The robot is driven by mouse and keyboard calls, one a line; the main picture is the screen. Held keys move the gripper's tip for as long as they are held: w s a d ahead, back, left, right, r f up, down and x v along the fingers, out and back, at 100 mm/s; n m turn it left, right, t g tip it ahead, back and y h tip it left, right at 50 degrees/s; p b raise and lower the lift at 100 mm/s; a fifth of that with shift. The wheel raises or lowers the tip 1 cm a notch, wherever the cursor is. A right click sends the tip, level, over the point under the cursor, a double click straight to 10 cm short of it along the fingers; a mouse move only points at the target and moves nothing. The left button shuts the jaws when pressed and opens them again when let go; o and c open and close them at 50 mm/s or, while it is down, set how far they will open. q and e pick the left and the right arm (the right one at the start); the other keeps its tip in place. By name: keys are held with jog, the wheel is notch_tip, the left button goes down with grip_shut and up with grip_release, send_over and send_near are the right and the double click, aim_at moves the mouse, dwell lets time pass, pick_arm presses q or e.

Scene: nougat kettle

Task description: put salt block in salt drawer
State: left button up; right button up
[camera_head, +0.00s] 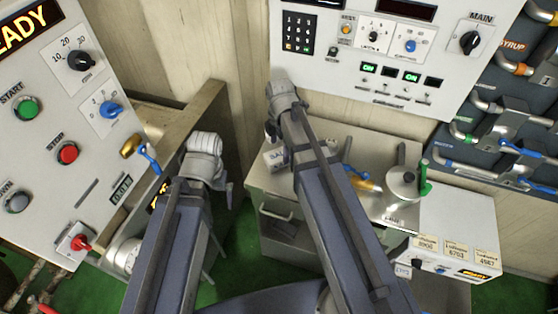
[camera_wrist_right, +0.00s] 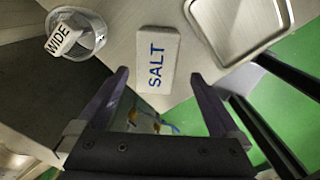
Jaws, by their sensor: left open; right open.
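The salt block (camera_wrist_right: 157,60) is a pale block marked SALT, lying on the metal counter in the right wrist view. In the head view the block (camera_head: 274,158) is partly hidden by my right arm. My right gripper (camera_wrist_right: 158,78) is open, with its fingertips at either side of the block's near end; I cannot tell whether they touch it. In the head view this gripper (camera_head: 271,130) is mostly hidden behind its wrist. My left gripper (camera_head: 228,194) is open and empty, left of the counter. A grey drawer front with a handle (camera_head: 275,213) is under the counter; no salt label is readable.
A clear round dish (camera_wrist_right: 98,38) with a block marked WIDE and a metal tray (camera_wrist_right: 288,12) flank the salt block. A lidded pot (camera_head: 403,184) and a white box with labels (camera_head: 455,215) stand to the right. Control panels (camera_head: 70,130) rise at left and back.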

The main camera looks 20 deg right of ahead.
aim_at(279, 154)
jog(key=shift+w+f+b, duration=0.15)
jog(key=shift+f+b, duration=1.15)
jog(key=shift+f, duration=0.05)
jog(key=shift+w+f+b, duration=0.15)
jog(key=shift+f+b, duration=1.15)
jog(key=shift+r, duration=0.1)
jog(key=shift+c, duration=0.2)
grip_shut()
